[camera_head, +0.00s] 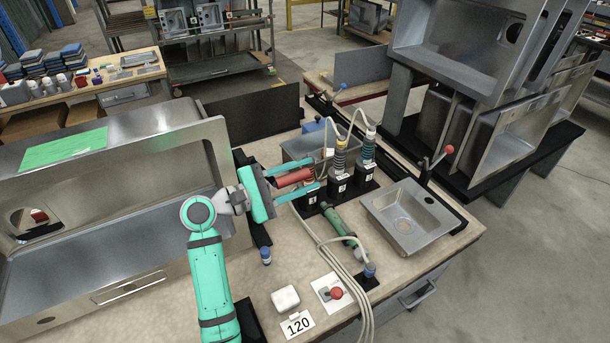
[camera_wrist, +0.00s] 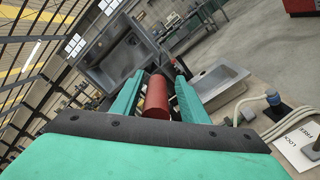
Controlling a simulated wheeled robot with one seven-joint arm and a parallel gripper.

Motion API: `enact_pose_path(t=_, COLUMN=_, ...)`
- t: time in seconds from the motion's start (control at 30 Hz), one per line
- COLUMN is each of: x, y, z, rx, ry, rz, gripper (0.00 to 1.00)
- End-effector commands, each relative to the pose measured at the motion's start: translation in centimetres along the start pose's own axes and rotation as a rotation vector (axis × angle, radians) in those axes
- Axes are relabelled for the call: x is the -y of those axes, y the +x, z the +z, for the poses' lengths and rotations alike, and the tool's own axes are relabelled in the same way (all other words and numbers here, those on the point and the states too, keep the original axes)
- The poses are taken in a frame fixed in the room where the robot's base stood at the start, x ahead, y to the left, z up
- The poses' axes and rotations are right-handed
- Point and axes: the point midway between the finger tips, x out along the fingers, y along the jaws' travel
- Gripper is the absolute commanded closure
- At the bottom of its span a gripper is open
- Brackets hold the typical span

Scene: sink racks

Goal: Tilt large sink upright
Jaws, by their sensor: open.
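A large stainless steel sink (camera_head: 110,128) fills the left of the bench in the head view, its deep open side facing me and a green sheet (camera_head: 64,148) on its upper surface. My gripper (camera_head: 313,177) is to the right of this sink, apart from its basin, and points right. Its teal fingers are open on either side of a red cylinder (camera_head: 290,179). The wrist view also shows the red cylinder (camera_wrist: 157,96) between the fingers; I cannot tell whether they touch it. My gripper and arm hide part of the sink's right end.
A small sink (camera_head: 405,222) lies on the bench at right. Dark bottle-like tools (camera_head: 338,185) with hoses stand just beyond my gripper. Stacked sinks (camera_head: 450,60) stand at the back right.

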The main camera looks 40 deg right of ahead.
Motion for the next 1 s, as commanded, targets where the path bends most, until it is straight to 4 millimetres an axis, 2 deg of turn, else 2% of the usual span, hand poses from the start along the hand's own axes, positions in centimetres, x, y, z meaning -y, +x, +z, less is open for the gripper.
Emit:
enact_pose_path(t=0.5, x=0.0, y=-8.7, z=-0.1, rx=-0.003, ry=-0.001, rz=0.002, gripper=0.60)
enact_pose_path(t=0.7, x=0.1, y=-10.2, z=0.0, rx=-0.002, ry=-0.001, rz=0.000, gripper=0.60)
enact_pose_path(t=1.0, x=0.1, y=-10.4, z=0.0, rx=-0.001, ry=-0.001, rz=-0.001, gripper=0.60)
